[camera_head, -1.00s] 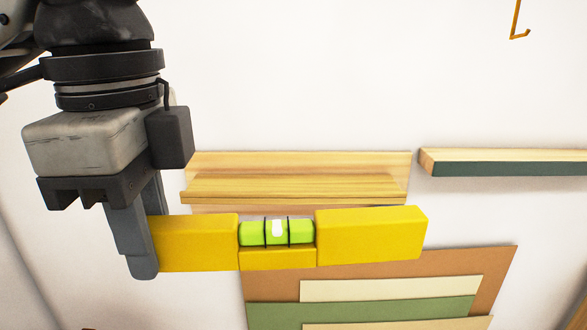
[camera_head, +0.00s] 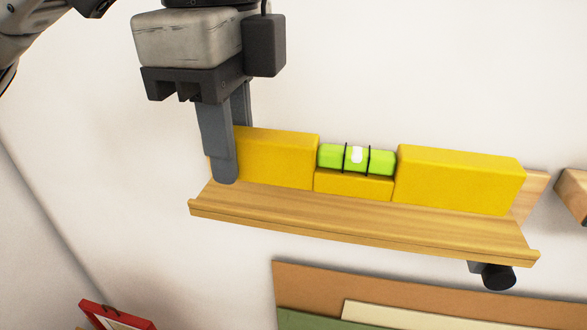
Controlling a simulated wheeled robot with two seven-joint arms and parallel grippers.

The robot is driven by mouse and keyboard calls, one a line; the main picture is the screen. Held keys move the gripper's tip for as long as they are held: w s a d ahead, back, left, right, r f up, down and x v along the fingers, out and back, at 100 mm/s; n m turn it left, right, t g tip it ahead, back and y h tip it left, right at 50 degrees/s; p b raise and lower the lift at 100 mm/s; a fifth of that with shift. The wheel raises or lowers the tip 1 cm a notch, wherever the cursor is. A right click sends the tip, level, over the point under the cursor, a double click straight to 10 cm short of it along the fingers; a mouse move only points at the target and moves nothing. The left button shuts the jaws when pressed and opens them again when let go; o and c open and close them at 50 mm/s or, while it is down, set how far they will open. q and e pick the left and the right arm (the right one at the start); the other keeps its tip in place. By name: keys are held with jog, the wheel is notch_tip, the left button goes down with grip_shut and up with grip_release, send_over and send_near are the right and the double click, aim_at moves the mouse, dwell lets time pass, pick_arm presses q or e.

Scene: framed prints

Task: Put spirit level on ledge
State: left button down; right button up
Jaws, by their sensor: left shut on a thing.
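The yellow spirit level (camera_head: 455,178) with its green vial (camera_head: 357,158) is in the middle of the head view, lengthwise along the wooden ledge (camera_head: 360,222). It looks upright, just above or on the ledge; I cannot tell whether its underside touches the wood. My left gripper (camera_head: 232,150) comes down from above and is shut on the left end of the level. Its front finger reaches down close to the ledge's surface. The level hides most of the ledge's back board. My right gripper is not clearly seen.
Another wooden shelf (camera_head: 574,193) is at the right edge. A brown framed board (camera_head: 310,285) with cream and green panels is below the ledge. A dark cylindrical part (camera_head: 495,275) shows under the ledge's right end. A red frame (camera_head: 112,315) is at bottom left.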

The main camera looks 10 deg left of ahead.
pick_arm(q)
jog(key=w+f+p, duration=0.1)
jog(key=w+f, duration=0.2)
jog(key=w, duration=0.4)
send_over(268, 192)
jog(key=f, duration=0.3)
jog(key=s+f, duration=0.1)
jog(key=f, duration=0.1)
jog(key=shift+f, duration=0.15)
jog(key=shift+w+f+p, duration=0.25)
jog(key=shift+w+p, duration=0.05)
jog(key=f, duration=0.3)
jog(key=shift+w+f, duration=0.15)
jog(key=shift+w, duration=0.05)
jog(key=shift+f, duration=0.15)
pick_arm(e)
jog(key=shift+d+r, duration=0.2)
jog(key=shift+r, duration=0.25)
pick_arm(q)
jog(key=shift+f, duration=0.15)
jog(key=c, duration=1.3)
grip_release()
jog(key=shift+o, duration=0.2)
